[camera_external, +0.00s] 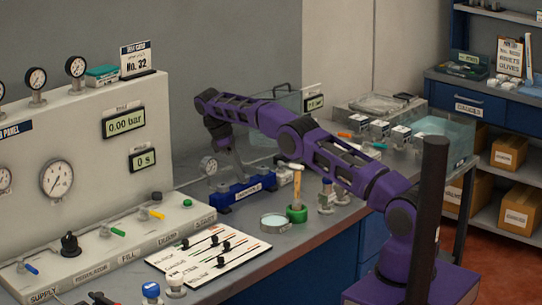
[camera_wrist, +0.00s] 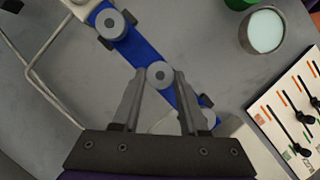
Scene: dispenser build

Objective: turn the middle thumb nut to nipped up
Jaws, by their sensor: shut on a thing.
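A blue bar (camera_external: 240,191) lies on the grey bench, and it runs diagonally through the wrist view (camera_wrist: 139,53). Three round grey thumb nuts sit along it in the wrist view: an upper-left one (camera_wrist: 112,25), the middle thumb nut (camera_wrist: 160,76), and a lower-right one (camera_wrist: 208,119) partly hidden by a finger. My gripper (camera_wrist: 160,73) is over the bar, its two fingertips on either side of the middle thumb nut and shut on it. In the external view my gripper (camera_external: 238,176) reaches down to the bar; the nuts are too small to make out there.
A round glass dish (camera_external: 275,222) and a green holder (camera_external: 296,214) with a wooden-handled tool stand to the right of the bar. A white slider board (camera_external: 222,252) lies in front.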

